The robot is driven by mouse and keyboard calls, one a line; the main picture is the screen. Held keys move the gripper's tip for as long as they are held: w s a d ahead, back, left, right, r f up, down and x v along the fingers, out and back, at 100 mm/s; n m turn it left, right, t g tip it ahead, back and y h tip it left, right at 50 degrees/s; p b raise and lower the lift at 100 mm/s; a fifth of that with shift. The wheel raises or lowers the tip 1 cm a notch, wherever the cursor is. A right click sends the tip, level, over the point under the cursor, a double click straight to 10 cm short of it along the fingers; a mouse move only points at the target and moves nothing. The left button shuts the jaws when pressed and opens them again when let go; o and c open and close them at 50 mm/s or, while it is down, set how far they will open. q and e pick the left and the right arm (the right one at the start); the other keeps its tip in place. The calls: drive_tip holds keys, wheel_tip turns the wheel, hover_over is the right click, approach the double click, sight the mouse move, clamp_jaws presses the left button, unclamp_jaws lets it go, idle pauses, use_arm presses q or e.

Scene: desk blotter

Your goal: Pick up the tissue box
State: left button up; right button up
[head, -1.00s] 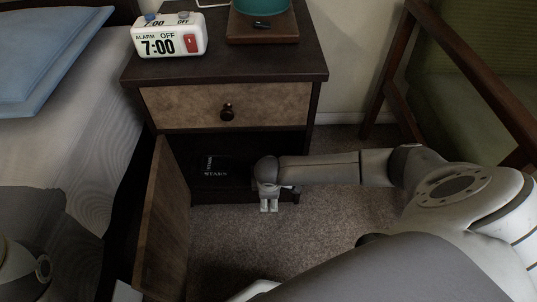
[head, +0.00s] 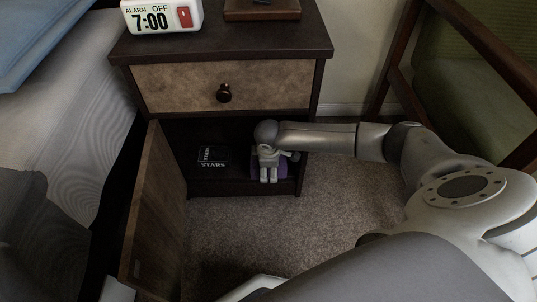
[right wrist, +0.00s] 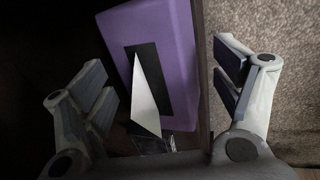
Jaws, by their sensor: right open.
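The tissue box (right wrist: 176,45) is purple, with a black top panel and a white tissue sticking out. In the head view, only small purple parts of the box (head: 284,170) show around my right gripper, inside the open lower compartment at its right side. My right gripper (head: 268,179) is open and in front of the box, covering most of it. In the right wrist view its fingers lie to either side of the box, apart from it, with nothing held. My left gripper is not in view.
The nightstand (head: 320,42) has a closed drawer above the compartment. Its open door (head: 152,215) stands on the left. Dark books (head: 213,157) lie inside, left of the gripper. An alarm clock (head: 150,17) is on top. Carpet (head: 300,228) is clear in front; a chair (head: 475,50) stands right.

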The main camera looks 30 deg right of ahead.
drive_tip(key=c, duration=1.5)
drive_tip(key=shift+o, duration=0.2)
drive_tip(key=shift+r+p, duration=0.2)
drive_tip(key=shift+p, duration=0.15)
